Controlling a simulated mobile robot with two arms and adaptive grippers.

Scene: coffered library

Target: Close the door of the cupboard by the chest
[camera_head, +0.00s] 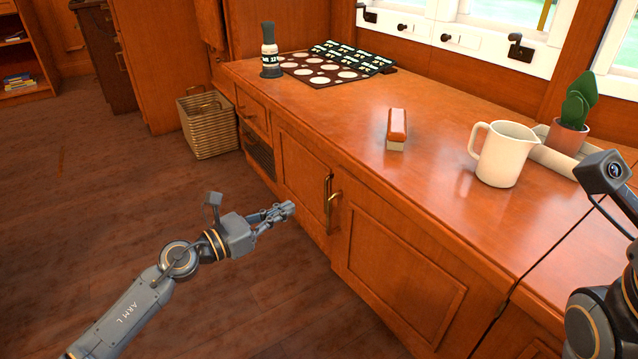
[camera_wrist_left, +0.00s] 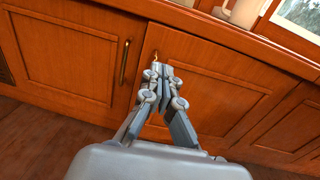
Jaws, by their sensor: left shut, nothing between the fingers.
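The wooden cupboard under the long counter has a left door (camera_head: 303,177) and a right door (camera_head: 400,268), each with a brass handle near where they meet. In the left wrist view the left door (camera_wrist_left: 72,55) and right door (camera_wrist_left: 215,95) stand side by side. My left gripper (camera_head: 288,209) is shut and empty, in front of the left door, low and left of the handles. In the wrist view its tips (camera_wrist_left: 162,73) overlap the right door. My right gripper is out of view.
A wicker basket (camera_head: 208,128) stands on the floor. The floor before the cupboard is clear.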

